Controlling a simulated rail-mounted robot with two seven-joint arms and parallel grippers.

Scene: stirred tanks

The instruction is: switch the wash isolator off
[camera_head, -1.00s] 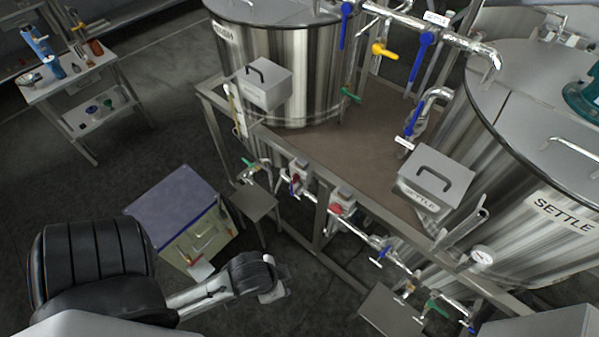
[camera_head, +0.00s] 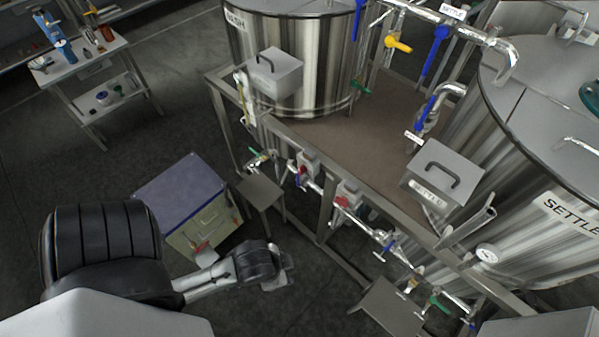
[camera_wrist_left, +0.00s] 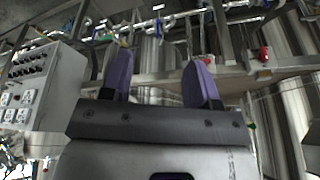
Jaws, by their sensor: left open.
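Two small grey switch boxes with red knobs sit on the front rail of the tank frame. One (camera_head: 308,163) is nearer the WASH tank (camera_head: 290,65). The other (camera_head: 347,193) is farther right, towards the SETTLE tank (camera_head: 545,160). I cannot read a label on either box. My left gripper (camera_head: 282,272) is low in front of the frame, apart from both boxes, with nothing in it. In the left wrist view its two purple fingers (camera_wrist_left: 159,82) stand apart, and a red knob (camera_wrist_left: 263,54) shows beyond them to the right. My right gripper is not in view.
Pipes with blue and green valve handles (camera_head: 388,247) run below the rail. A blue-topped cabinet (camera_head: 180,185) stands left of the frame. Small metal steps (camera_head: 262,190) jut out at its front. A bench with bottles (camera_head: 80,65) is far left. Dark floor lies open between.

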